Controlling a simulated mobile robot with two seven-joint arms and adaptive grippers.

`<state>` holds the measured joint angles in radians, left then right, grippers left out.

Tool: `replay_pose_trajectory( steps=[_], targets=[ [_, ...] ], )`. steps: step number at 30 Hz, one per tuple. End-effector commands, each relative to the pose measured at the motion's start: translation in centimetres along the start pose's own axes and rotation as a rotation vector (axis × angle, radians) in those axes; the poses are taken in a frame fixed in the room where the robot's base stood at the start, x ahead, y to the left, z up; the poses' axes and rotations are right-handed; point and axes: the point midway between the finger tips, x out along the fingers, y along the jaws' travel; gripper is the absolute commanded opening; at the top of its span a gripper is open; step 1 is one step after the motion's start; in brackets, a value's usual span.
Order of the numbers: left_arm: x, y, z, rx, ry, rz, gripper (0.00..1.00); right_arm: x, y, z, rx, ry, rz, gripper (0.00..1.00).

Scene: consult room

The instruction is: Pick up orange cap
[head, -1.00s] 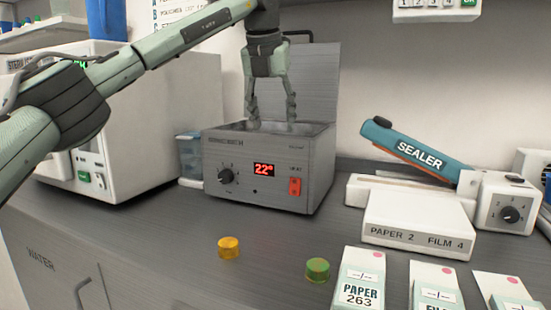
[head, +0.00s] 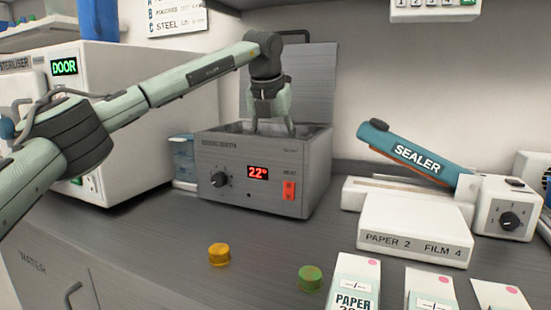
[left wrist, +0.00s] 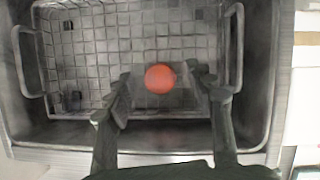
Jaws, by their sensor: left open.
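An orange round cap (left wrist: 160,79) lies in the wire basket (left wrist: 90,55) inside the grey bath, seen in the left wrist view. In the head view the bath (head: 235,190) stands on the counter with its lid raised, and its front wall hides the cap. My left gripper (head: 272,128) points down into the bath, its fingertips partly hidden by the rim. In the left wrist view its open fingers (left wrist: 160,84) lie to either side of the cap. I cannot tell whether they touch it. My right gripper is not in view.
A yellow-orange cap (head: 219,255) and a green cap (head: 310,278) stand on the counter in front of the bath. A sealer (head: 415,158) and a white box (head: 415,230) are to the right. A steriliser (head: 150,100) stands at left. The basket has raised handles (left wrist: 29,62).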

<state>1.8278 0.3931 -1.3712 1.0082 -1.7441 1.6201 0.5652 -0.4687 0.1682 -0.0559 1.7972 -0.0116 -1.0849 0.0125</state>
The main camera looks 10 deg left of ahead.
Motion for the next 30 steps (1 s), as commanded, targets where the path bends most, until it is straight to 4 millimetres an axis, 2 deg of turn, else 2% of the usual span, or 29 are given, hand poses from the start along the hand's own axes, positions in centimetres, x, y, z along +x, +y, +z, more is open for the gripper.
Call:
replay_pose_trajectory(
  steps=[3, 15, 25, 30],
  targets=[
    [0.0, 0.0, 0.0, 0.000, 0.000, 0.000, 0.53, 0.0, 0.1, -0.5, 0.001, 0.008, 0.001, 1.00],
    [-0.1, 0.0, 0.0, 0.000, 0.000, 0.000, 0.05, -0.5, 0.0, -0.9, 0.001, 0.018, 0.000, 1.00],
    [-0.6, 0.0, 0.3, 0.000, -0.002, -0.001, 0.05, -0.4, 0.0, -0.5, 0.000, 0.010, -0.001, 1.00],
    [-2.6, -0.1, 1.1, -0.002, -0.003, -0.001, 0.05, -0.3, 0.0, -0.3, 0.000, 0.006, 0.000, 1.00]
  ],
)
